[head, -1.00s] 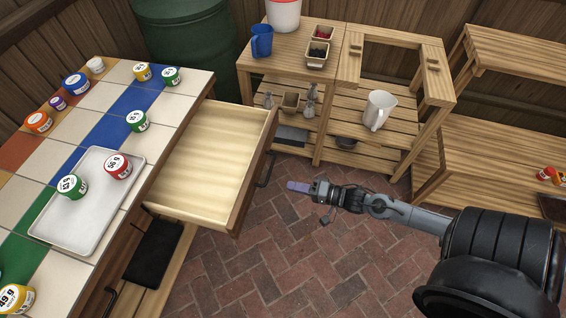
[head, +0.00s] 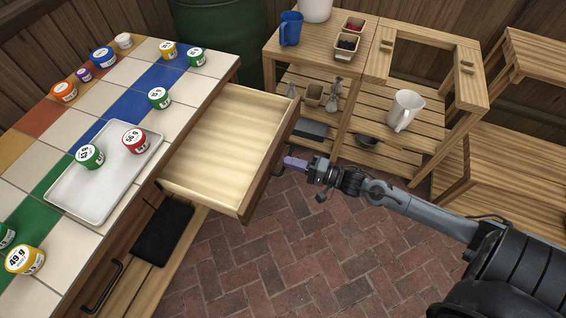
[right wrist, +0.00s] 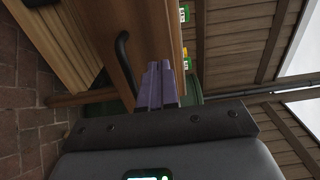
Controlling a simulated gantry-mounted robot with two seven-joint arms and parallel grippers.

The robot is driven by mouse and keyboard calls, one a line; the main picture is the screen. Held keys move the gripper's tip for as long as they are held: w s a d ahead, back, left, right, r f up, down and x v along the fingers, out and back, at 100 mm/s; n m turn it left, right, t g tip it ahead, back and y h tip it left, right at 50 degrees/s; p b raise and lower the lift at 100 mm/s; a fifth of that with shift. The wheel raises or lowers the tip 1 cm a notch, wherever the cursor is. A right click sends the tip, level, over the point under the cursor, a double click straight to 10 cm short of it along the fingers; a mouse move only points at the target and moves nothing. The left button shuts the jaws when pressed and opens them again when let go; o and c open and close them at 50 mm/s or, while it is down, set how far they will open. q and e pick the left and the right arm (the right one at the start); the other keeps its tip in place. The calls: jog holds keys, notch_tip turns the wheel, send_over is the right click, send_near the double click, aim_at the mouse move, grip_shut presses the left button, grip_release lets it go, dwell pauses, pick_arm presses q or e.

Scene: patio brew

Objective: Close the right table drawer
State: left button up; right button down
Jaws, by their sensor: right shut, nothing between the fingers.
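The right table drawer (head: 225,140) stands pulled well out from the tiled table (head: 100,125). It looks empty, with a pale wood floor. My right gripper (head: 290,162) is shut and empty, its purple fingertips at the outer face of the drawer front, close to the dark handle. In the right wrist view the purple fingers (right wrist: 158,85) point at the drawer front (right wrist: 145,35), just beside the black handle (right wrist: 124,60). I cannot tell whether they touch it. My left gripper is out of view.
A white tray (head: 62,195) with a green and a red tub lies on the table among several other tubs. Another handle (head: 103,287) is at lower left. A wooden stand (head: 355,105) with a blue mug and white pitcher is behind. Brick floor is clear.

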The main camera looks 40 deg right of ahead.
aim_at(273, 157)
jog(key=shift+b+x, duration=0.55)
jog(key=shift+x, duration=1.1)
